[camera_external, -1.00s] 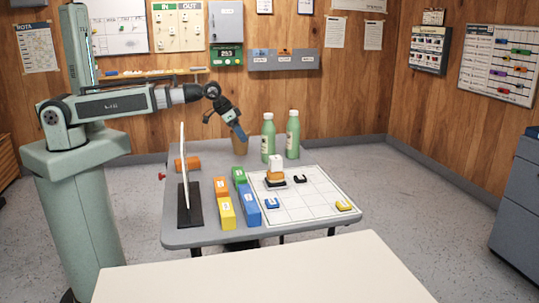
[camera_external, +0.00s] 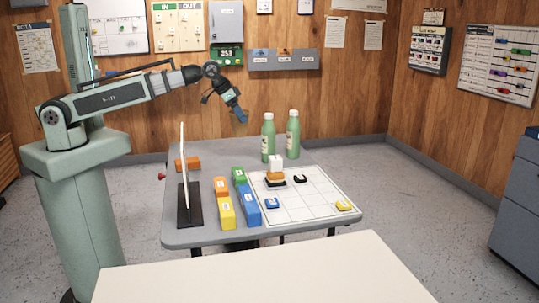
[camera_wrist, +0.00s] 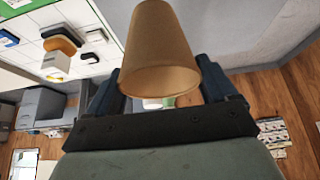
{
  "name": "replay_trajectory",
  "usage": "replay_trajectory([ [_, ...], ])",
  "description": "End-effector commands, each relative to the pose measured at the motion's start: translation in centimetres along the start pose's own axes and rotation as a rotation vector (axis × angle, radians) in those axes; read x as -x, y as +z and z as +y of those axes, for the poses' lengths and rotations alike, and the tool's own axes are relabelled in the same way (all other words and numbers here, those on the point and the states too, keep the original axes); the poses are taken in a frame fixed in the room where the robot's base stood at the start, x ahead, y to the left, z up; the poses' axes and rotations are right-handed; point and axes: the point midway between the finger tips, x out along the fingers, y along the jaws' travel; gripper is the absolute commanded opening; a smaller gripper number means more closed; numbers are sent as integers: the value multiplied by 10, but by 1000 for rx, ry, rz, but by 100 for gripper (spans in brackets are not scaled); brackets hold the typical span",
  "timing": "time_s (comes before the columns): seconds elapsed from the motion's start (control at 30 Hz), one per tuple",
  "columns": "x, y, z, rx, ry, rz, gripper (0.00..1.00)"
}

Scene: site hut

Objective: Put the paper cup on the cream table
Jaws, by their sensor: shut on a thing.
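The brown paper cup (camera_wrist: 163,52) is held between the two blue fingers of my gripper (camera_wrist: 165,92) in the wrist view. Its open rim faces the camera there. In the external view my gripper (camera_external: 240,116) hangs tilted in the air, above and behind the grey table, and the cup is hard to make out against the wood wall. The cream table (camera_external: 262,273) is in the foreground of the external view, and its visible top is bare.
The grey table (camera_external: 205,236) holds a white upright panel (camera_external: 183,165), coloured blocks, an orange piece (camera_external: 188,163) and a white gridded board (camera_external: 318,200) with small pieces. Two green bottles (camera_external: 268,138) (camera_external: 292,135) stand at its back. A blue-grey cabinet (camera_external: 519,205) is at the right.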

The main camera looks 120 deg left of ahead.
Motion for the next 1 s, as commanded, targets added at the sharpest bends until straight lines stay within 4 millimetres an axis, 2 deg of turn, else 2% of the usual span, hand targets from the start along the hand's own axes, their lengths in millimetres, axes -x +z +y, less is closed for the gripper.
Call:
replay_trajectory([
  [0.27, 35, -22, 0, 0, 0, 2, 57],
  [0.47, 28, -36, 40, -43, 25, -1, 57],
  [0.67, 20, -53, 95, -99, 57, 0, 57],
  [1.0, 12, -72, 215, -213, 123, -1, 57],
])
